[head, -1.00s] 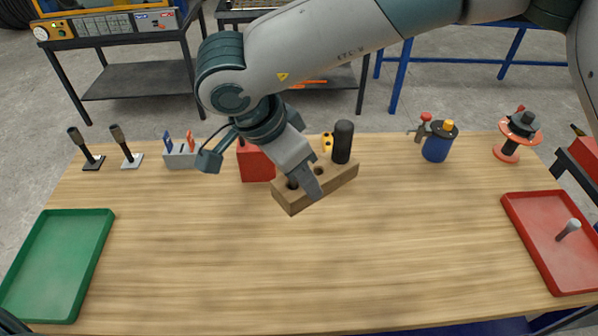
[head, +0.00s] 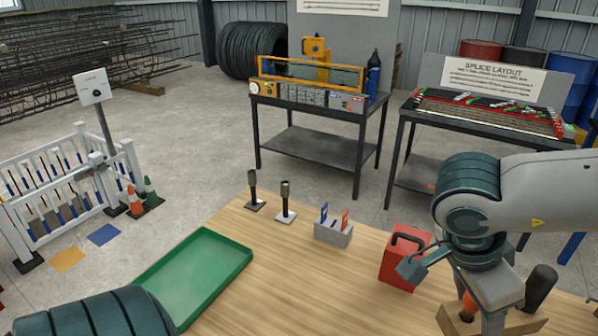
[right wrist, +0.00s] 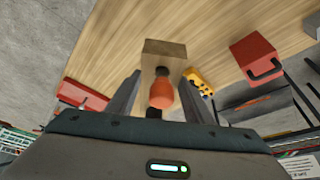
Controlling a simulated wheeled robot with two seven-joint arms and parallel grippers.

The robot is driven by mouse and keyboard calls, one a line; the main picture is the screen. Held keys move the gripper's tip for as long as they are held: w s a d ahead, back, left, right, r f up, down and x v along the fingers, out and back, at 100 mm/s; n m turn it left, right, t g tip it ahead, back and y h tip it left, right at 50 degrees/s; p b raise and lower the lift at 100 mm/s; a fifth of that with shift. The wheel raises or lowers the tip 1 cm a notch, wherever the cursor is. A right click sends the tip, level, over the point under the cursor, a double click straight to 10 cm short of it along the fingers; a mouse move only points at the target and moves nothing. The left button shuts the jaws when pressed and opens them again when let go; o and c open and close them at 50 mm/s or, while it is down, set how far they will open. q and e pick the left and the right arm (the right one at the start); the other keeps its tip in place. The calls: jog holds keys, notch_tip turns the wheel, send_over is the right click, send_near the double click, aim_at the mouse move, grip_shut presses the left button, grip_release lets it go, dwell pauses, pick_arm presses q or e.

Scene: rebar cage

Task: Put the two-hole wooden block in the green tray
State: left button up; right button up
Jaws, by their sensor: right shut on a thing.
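The two-hole wooden block (head: 455,319) is at the lower right of the head view, partly hidden behind my right gripper (head: 492,322). An orange handle (head: 468,304) and a black handle (head: 541,286) show at the block. In the right wrist view, my right gripper (right wrist: 162,76) has its fingers on either side of the block (right wrist: 165,48), with the orange handle (right wrist: 161,94) between them. My right gripper is shut on the block. The green tray (head: 243,262) lies at the table's left end and looks empty. My left gripper is out of view.
A red box (head: 399,270) with a black handle stands left of my right gripper. A grey holder (head: 333,234) and two dark tools on stands (head: 286,203) line the back edge. Bare tabletop (head: 320,290) lies between the tray and the block.

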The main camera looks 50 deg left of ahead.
jog(key=w+d+f+n+b, duration=0.1)
jog(key=w+d+n+b, duration=0.1)
jog(key=d, duration=1.1)
jog(key=w+d+f+n+y+b, duration=0.1)
jog(key=w+d+n+b, duration=0.1)
jog(key=d, duration=1.2)
jog(key=shift+w+f+t, duration=0.25)
jog(key=shift+w+t, duration=0.05)
jog(key=shift+t, duration=0.1)
